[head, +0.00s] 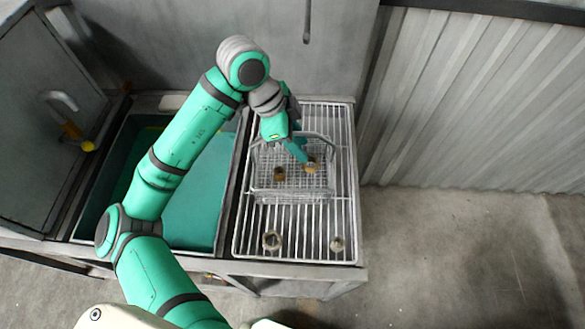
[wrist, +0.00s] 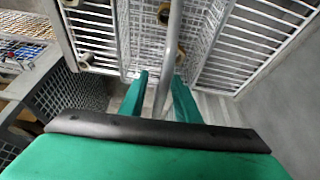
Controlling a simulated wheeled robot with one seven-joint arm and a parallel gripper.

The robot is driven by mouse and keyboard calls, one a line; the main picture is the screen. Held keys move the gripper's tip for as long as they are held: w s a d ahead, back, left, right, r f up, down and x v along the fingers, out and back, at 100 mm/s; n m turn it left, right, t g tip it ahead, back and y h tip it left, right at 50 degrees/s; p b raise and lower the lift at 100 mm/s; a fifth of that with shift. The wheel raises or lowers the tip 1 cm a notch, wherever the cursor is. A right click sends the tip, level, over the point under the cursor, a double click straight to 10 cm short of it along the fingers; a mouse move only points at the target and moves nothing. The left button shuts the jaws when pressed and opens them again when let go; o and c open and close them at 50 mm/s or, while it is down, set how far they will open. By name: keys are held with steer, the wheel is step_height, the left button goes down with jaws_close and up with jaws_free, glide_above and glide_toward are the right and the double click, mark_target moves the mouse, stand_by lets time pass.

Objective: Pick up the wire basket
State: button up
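The wire basket (head: 262,180) stands upright on a white wire rack (head: 295,222), with brass fittings (head: 279,174) in it. Its grey handle (head: 322,135) arches over the top. My gripper (head: 303,156) reaches down over the basket from behind. In the wrist view, the handle (wrist: 173,45) runs between the two green fingers of my gripper (wrist: 160,82). The fingers are apart, with a visible gap on the left of the handle. The right finger looks close to the handle; I cannot tell if it touches. The basket's mesh (wrist: 203,30) shows beyond the fingers.
Two ring-shaped fittings (head: 271,240) and (head: 337,243) lie on the rack's front part. A teal-lined basin (head: 195,205) is left of the rack. A corrugated metal wall (head: 470,100) stands right of it. The floor at the right front is clear.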

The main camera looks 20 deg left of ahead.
jaws_close()
stand_by(1.0)
